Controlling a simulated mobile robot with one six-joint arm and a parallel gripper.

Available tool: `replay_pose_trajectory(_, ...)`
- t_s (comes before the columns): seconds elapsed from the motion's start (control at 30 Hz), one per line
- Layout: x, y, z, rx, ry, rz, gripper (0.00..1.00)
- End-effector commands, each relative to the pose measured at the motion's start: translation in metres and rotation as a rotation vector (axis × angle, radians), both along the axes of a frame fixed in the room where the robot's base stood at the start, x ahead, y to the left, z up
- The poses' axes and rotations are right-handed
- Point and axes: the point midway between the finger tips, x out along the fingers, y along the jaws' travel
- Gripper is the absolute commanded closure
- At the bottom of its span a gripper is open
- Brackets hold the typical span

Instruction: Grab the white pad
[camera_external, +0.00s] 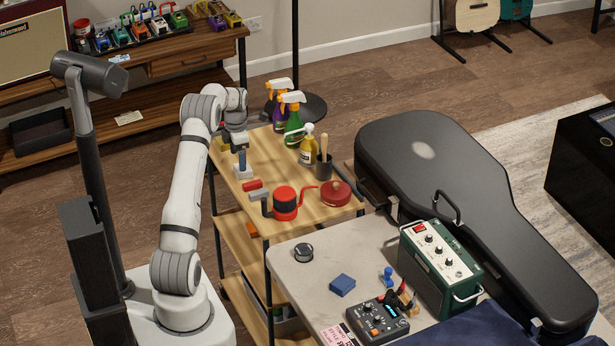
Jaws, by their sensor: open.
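A small white pad (243,173) lies near the left side of the wooden cart's top. A blue upright part shows just above it, and I cannot tell whether it belongs to the pad. My gripper (239,145) is over the left back part of the cart top, above the pad and pointing down. It is open, and I see nothing held in it. The fingertips are small in this view, and I cannot tell whether they touch the blue part.
A small yellow object (222,146) is left of my gripper. A pale table (310,280) stands in front.

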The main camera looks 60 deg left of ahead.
Motion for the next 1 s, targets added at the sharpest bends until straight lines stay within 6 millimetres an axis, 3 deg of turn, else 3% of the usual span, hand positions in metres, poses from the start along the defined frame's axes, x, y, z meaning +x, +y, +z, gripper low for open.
replay_pose_trajectory(0.3, 0.000, 0.005, -0.043, -0.001, 0.001, -0.001, 0.20)
replay_pose_trajectory(0.53, 0.000, 0.005, -0.044, 0.000, 0.000, -0.002, 0.21)
replay_pose_trajectory(1.0, 0.000, 0.005, -0.044, 0.000, 0.000, -0.002, 0.59)
